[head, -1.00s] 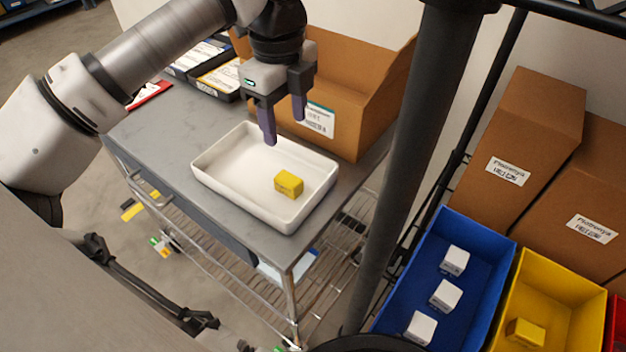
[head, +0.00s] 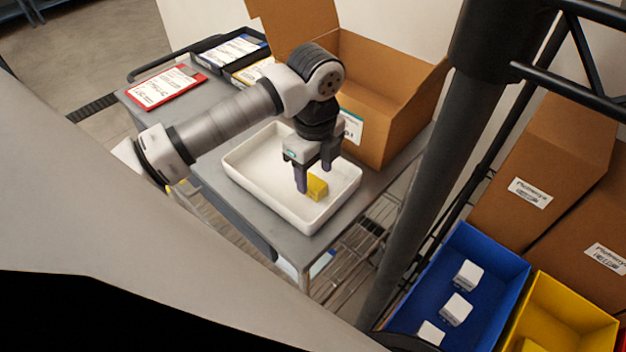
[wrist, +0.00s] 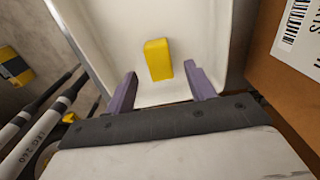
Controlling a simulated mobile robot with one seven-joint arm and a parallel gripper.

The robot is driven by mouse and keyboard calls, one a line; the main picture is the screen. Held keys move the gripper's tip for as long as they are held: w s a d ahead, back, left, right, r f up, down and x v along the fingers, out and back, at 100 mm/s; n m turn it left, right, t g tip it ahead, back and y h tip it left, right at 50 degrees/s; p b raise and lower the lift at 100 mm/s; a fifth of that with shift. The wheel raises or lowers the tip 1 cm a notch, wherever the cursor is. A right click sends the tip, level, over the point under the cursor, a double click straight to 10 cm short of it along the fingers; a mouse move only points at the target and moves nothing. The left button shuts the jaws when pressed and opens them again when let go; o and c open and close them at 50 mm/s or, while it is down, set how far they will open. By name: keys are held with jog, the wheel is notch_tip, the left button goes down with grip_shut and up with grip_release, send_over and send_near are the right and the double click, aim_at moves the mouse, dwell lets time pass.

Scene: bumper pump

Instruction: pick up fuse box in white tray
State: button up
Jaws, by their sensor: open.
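The fuse box is a small yellow block (head: 317,187) lying in the right part of the white tray (head: 255,184) on the grey cart. My gripper (head: 314,179) is open above the tray, with its fingers reaching down near the block. In the wrist view the yellow block (wrist: 158,59) lies on the tray floor, ahead of and roughly between the two purple fingertips (wrist: 160,82). The fingers do not appear to touch it. In the head view part of the block is hidden behind a finger.
An open cardboard box (head: 385,95) stands right behind the tray. A red-edged folder (head: 166,88) lies at the cart's far left. A dark post (head: 440,170) rises right of the cart. A blue bin (head: 480,262) with white boxes and a yellow bin (head: 570,308) stand at the right.

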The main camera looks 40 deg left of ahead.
jog(key=shift+f, duration=1.1)
jog(key=c, duration=1.1)
jog(key=shift+o, duration=0.2)
jog(key=shift+r, duration=0.1)
